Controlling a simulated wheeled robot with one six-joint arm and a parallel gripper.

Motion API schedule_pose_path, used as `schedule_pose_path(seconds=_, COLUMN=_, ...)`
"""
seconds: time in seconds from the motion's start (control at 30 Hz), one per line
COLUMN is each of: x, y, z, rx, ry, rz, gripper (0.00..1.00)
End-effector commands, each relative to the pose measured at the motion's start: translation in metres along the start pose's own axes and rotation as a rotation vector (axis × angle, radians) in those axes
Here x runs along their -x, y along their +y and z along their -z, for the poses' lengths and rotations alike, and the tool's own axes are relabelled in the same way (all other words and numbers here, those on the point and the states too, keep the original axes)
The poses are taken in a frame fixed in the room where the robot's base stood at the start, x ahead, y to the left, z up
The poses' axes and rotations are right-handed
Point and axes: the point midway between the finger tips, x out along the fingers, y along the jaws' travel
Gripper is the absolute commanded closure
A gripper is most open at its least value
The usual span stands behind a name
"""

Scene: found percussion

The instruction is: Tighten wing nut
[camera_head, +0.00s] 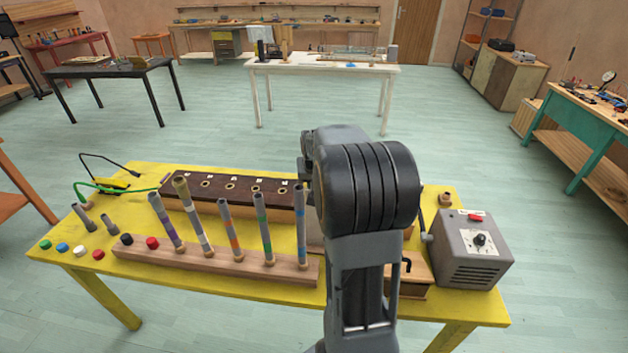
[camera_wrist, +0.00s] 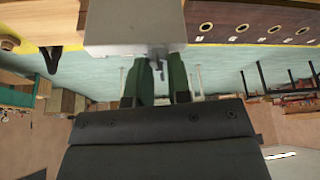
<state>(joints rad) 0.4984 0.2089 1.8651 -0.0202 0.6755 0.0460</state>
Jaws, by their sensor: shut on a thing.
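A small dark grey metal piece, the wing nut (camera_wrist: 158,64), sticks out from the face of a light grey block (camera_wrist: 137,28) in the wrist view. My gripper (camera_wrist: 162,72) has its two dark green fingers on either side of it, shut on it, with the tips close to the block. The nut's wings are too small and dark to make out clearly. In the head view my arm hides the gripper and nut; only a sliver of the grey block (camera_head: 314,232) shows left of the arm.
On the yellow table (camera_head: 90,225), a wooden rack (camera_head: 215,262) holds several striped tubes left of my arm. A dark board with holes (camera_head: 235,188) lies behind it. A grey box with a knob (camera_head: 470,250) stands to the right, close to my arm.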

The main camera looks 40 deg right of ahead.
Motion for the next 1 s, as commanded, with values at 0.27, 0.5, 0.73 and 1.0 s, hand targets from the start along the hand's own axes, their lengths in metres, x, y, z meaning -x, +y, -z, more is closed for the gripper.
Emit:
schedule_pose_path(seconds=0.27, x=-0.0001, y=-0.0001, z=-0.0001, rx=-0.010, ry=0.000, rz=-0.004, gripper=1.00)
schedule_pose_path(seconds=0.5, x=-0.0010, y=-0.0009, z=-0.0002, rx=-0.104, ry=0.001, rz=-0.043, gripper=0.97)
schedule_pose_path(seconds=0.73, x=-0.0026, y=-0.0018, z=-0.0003, rx=-0.280, ry=0.001, rz=-0.114, gripper=1.00)
schedule_pose_path(seconds=1.0, x=-0.0005, y=-0.0005, z=0.0004, rx=-0.336, ry=0.002, rz=-0.138, gripper=1.00)
